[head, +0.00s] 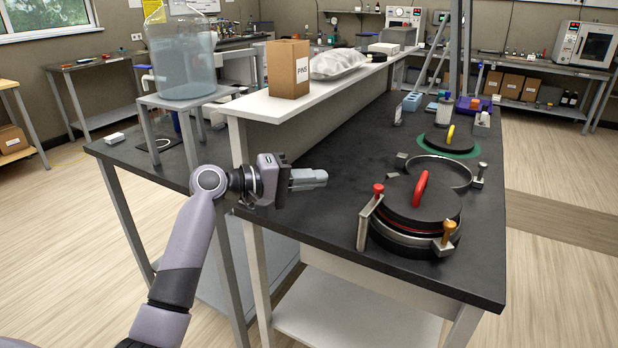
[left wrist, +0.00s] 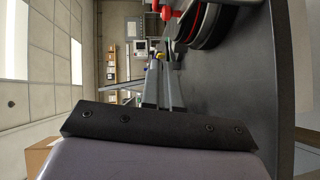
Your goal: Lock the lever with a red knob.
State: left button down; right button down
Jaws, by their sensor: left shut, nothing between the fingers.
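The lever (head: 369,222) is a grey metal bar at the left edge of the near round port, tilted upright, with a red knob (head: 378,188) on top. The port's black lid (head: 400,206) has a red handle (head: 421,188) and sits in a metal ring. In the left wrist view the red knob (left wrist: 165,12) shows at the top edge. My left gripper (head: 308,178) is shut and empty, above the bench to the left of the knob and apart from it. My right gripper is not in view.
An orange-knobbed clamp (head: 449,228) is at the near port's right. Behind are an open metal ring (head: 440,160) and a lid with a yellow handle (head: 450,134). A white shelf (head: 270,105) with a cardboard box (head: 288,70) runs along the left. Dark bench between is clear.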

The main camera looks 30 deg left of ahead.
aim_at(373, 199)
pick_arm(q)
jog(key=w+d+f+p, duration=0.1)
jog(key=w+d, duration=0.3)
jog(key=d, duration=0.3)
jog(key=shift+d+f+p, duration=0.25)
jog(key=shift+d+p, duration=0.05)
jog(key=shift+d, duration=0.05)
jog(key=shift+w, duration=0.1)
